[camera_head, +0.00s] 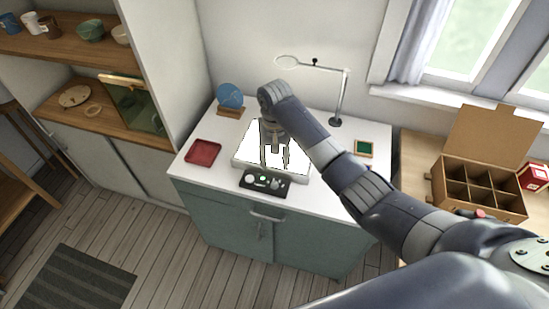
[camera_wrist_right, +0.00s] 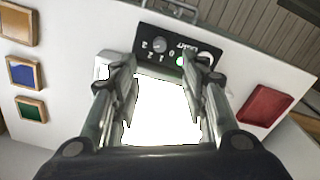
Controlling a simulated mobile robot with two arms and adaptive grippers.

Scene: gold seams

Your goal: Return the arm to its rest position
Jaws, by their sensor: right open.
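My right gripper (camera_head: 275,156) hangs over the bright light panel (camera_head: 237,162) on the white-topped cabinet. Its fingers are apart with nothing between them. In the right wrist view the open right gripper (camera_wrist_right: 158,75) frames the glowing white panel (camera_wrist_right: 165,115). My right arm crosses the head view from the lower right and hides part of the worktop. My left gripper is in neither view.
A black control box (camera_head: 263,183) with knobs sits in front of the panel. A red tray (camera_head: 203,152), a blue disc on a stand (camera_head: 230,96) and a magnifier stand (camera_head: 338,100) surround it. A divided cardboard box (camera_head: 482,185) stands right.

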